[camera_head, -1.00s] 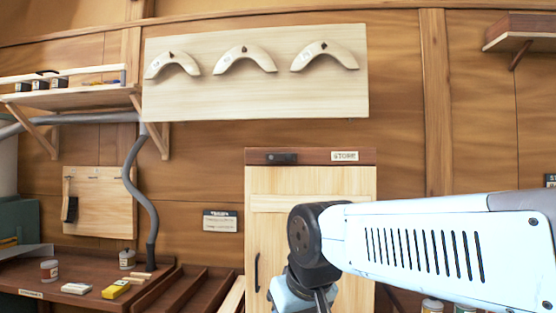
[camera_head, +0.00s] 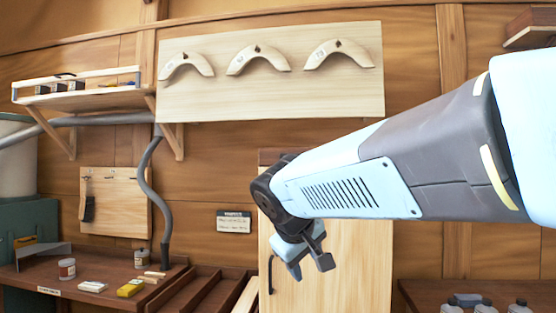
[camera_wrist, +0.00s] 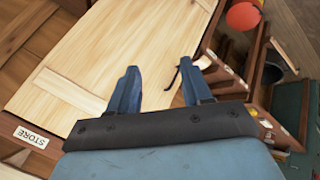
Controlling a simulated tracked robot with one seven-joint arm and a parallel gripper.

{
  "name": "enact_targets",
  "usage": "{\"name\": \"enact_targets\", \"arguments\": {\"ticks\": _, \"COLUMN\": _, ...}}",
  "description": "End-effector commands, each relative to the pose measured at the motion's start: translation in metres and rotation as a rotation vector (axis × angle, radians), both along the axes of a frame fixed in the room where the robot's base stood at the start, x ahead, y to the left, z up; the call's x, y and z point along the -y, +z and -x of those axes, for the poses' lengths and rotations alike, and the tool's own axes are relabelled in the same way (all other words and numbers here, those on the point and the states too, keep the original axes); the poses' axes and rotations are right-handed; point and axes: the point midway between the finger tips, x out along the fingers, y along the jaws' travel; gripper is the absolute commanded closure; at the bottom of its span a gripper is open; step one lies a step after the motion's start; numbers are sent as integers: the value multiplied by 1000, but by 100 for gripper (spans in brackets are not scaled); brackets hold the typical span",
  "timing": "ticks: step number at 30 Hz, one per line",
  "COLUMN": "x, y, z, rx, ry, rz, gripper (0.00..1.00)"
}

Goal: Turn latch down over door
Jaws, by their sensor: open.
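The pale wooden door (camera_head: 345,262) stands below the shelf board, partly covered by my arm. Its dark handle (camera_head: 270,274) is on the left edge and also shows in the wrist view (camera_wrist: 172,76). The dark latch on the header above the door is hidden in both current views. The STORE label (camera_wrist: 31,137) on that header shows at the lower left of the wrist view. My gripper (camera_head: 307,262) is open and empty in front of the door's upper part. In the wrist view its two fingers (camera_wrist: 160,70) are apart over the door panel (camera_wrist: 105,45).
A board with several curved wooden pieces (camera_head: 270,75) hangs above the door. A grey pipe (camera_head: 157,200) and a workbench (camera_head: 70,277) with small items are at left. Bottles (camera_head: 485,306) stand at the lower right. A red ball (camera_wrist: 243,16) shows in the wrist view.

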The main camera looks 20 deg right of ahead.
Motion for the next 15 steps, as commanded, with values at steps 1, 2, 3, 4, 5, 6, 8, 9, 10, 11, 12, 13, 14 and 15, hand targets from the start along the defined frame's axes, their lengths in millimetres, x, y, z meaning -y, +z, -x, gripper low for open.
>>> {"name": "enact_targets", "arguments": {"ticks": 1, "x": 8, "y": 15, "z": -16, "rx": -4, "ry": 5, "rz": 82, "gripper": 51}}
{"name": "enact_targets", "arguments": {"ticks": 2, "x": 13, "y": 24, "z": -25, "rx": -5, "ry": 9, "rz": 135, "gripper": 51}}
{"name": "enact_targets", "arguments": {"ticks": 3, "x": 19, "y": 37, "z": -37, "rx": -6, "ry": 16, "rz": 206, "gripper": 51}}
{"name": "enact_targets", "arguments": {"ticks": 4, "x": 24, "y": 47, "z": -46, "rx": -3, "ry": 19, "rz": 258, "gripper": 51}}
{"name": "enact_targets", "arguments": {"ticks": 5, "x": 27, "y": 58, "z": -56, "rx": -1, "ry": 24, "rz": 309, "gripper": 51}}
{"name": "enact_targets", "arguments": {"ticks": 6, "x": 32, "y": 72, "z": -69, "rx": 1, "ry": 29, "rz": 378, "gripper": 51}}
{"name": "enact_targets", "arguments": {"ticks": 8, "x": 37, "y": 93, "z": -89, "rx": 8, "ry": 39, "rz": 481, "gripper": 51}}
{"name": "enact_targets", "arguments": {"ticks": 9, "x": 40, "y": 108, "z": -102, "rx": 15, "ry": 43, "rz": 547, "gripper": 51}}
{"name": "enact_targets", "arguments": {"ticks": 10, "x": 42, "y": 118, "z": -112, "rx": 22, "ry": 47, "rz": 596, "gripper": 51}}
{"name": "enact_targets", "arguments": {"ticks": 11, "x": 43, "y": 129, "z": -122, "rx": 27, "ry": 52, "rz": 642, "gripper": 51}}
{"name": "enact_targets", "arguments": {"ticks": 12, "x": 44, "y": 142, "z": -134, "rx": 35, "ry": 57, "rz": 702, "gripper": 51}}
{"name": "enact_targets", "arguments": {"ticks": 13, "x": 44, "y": 152, "z": -143, "rx": 42, "ry": 61, "rz": 744, "gripper": 51}}
{"name": "enact_targets", "arguments": {"ticks": 14, "x": 44, "y": 160, "z": -151, "rx": 50, "ry": 63, "rz": 783, "gripper": 51}}
{"name": "enact_targets", "arguments": {"ticks": 15, "x": 45, "y": 171, "z": -161, "rx": 59, "ry": 66, "rz": 831, "gripper": 51}}
